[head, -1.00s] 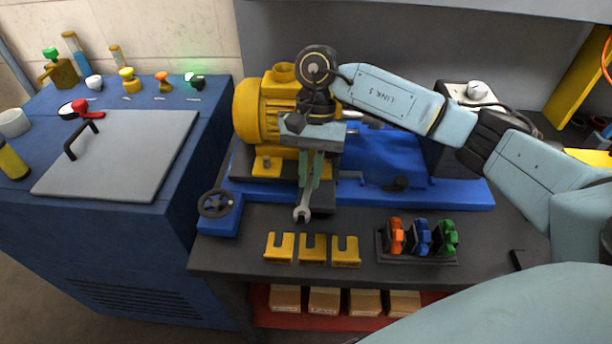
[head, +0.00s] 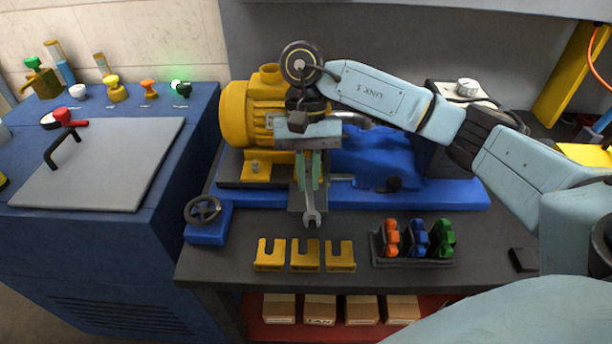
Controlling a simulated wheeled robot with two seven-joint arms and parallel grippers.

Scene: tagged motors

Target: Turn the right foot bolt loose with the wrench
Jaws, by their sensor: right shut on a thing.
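The yellow motor (head: 243,113) sits on a blue base (head: 430,192) on the dark bench. One foot bolt (head: 255,167) shows at the motor's front left foot. The right foot bolt is hidden behind my right gripper and arm. My right gripper (head: 309,180) points down in front of the motor's right side, shut on the grey wrench (head: 312,212). The wrench hangs with its open-ended head down, near the front edge of the blue base. I cannot tell whether it touches anything. My left gripper is not in view.
Several yellow slotted shims (head: 305,257) lie at the bench front. A rack holds orange (head: 391,237), blue (head: 417,238) and green (head: 444,238) tags. A handwheel (head: 203,211) stands left of the base. A blue cabinet (head: 150,215) with valves is at the left.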

